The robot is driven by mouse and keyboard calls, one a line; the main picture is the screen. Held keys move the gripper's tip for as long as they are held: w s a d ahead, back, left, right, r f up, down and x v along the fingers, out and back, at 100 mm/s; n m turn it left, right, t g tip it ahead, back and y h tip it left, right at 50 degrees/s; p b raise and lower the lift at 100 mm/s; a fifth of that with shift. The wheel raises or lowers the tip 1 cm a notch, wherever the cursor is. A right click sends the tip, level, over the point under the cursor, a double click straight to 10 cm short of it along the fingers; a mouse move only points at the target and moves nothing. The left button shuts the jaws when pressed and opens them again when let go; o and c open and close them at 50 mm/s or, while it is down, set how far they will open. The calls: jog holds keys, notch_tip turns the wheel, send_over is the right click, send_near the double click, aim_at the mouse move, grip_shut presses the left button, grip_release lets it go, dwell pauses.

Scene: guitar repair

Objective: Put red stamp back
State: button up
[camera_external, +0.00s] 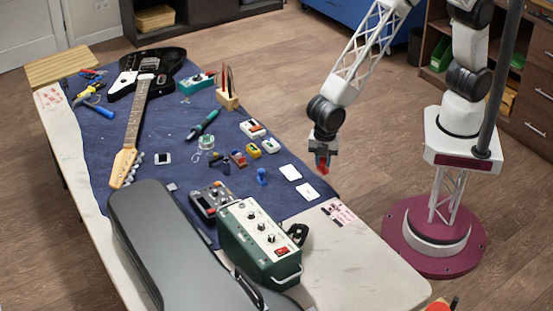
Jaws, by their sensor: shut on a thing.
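My gripper (322,158) points down near the right edge of the table, above or just beyond it. It is shut on a small red object that looks like the red stamp (322,168); the fingers hide part of it. A similar blue stamp (261,176) stands upright on the blue cloth, to the left of my gripper. Two white cards lie by the cloth's right edge, one nearer the back (290,172) and one nearer the front (307,191). I cannot tell the exact height of the held stamp above the table.
Several small pedals (252,129) and boxes stand left of my gripper on the cloth (150,190). A green amplifier box (262,243), a grey device (211,200) and a dark guitar case (180,245) fill the front. An electric guitar (145,95) lies at the back left.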

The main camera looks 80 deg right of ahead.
jog(key=shift+a, duration=0.15)
jog(key=w+a, duration=0.3)
jog(key=w+a+f, duration=0.1)
jog(key=w+a, duration=0.7)
jog(key=shift+a+f, duration=0.2)
jog(key=shift+f, duration=0.05)
dwell(0.6)
jog(key=shift+f, duration=0.1)
jog(key=shift+f, duration=1.65)
jog(key=shift+f, duration=0.15)
jog(key=o, duration=0.8)
notch_tip(320, 180, up, 12)
jog(key=shift+r, duration=0.2)
